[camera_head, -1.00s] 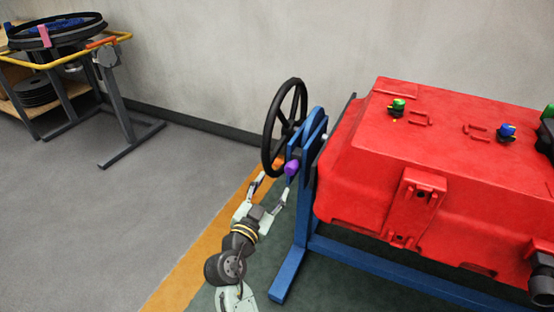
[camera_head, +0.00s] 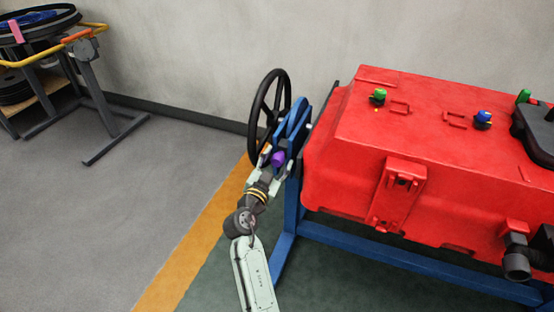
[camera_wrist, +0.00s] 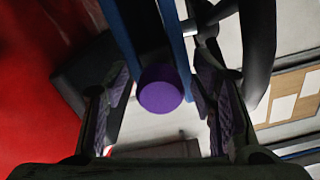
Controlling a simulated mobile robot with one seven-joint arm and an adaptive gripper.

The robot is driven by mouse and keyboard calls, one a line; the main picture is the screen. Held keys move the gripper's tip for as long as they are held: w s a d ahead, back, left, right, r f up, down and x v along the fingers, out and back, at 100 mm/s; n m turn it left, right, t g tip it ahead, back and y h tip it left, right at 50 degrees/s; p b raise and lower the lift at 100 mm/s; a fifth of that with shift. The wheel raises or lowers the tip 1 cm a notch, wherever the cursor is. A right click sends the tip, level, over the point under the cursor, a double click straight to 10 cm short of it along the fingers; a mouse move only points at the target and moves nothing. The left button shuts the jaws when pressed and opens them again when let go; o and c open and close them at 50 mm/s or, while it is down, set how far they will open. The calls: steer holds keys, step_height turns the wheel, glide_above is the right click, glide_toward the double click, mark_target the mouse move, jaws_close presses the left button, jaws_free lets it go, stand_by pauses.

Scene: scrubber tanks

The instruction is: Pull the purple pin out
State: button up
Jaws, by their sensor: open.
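The purple pin (camera_head: 278,158) sticks out of the blue bracket (camera_head: 293,125) beside the black handwheel (camera_head: 259,125). In the wrist view its round purple end (camera_wrist: 160,92) lies between my two open fingers, below two blue plates (camera_wrist: 172,40). My gripper (camera_head: 270,160) is open around the pin, one finger on each side. Gaps show between the pin and both fingers in the wrist view, so I see no clear contact. The pin's shaft is hidden.
The red tank (camera_head: 430,125) sits on a blue frame (camera_head: 400,262) to the right. The handwheel's dark rim (camera_wrist: 258,50) is close to my finger in the wrist view. A cart (camera_head: 85,60) stands at the far left. The grey floor (camera_head: 130,200) is clear.

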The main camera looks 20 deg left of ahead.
steer(key=shift+c, duration=0.2)
jaws_close()
stand_by(0.6)
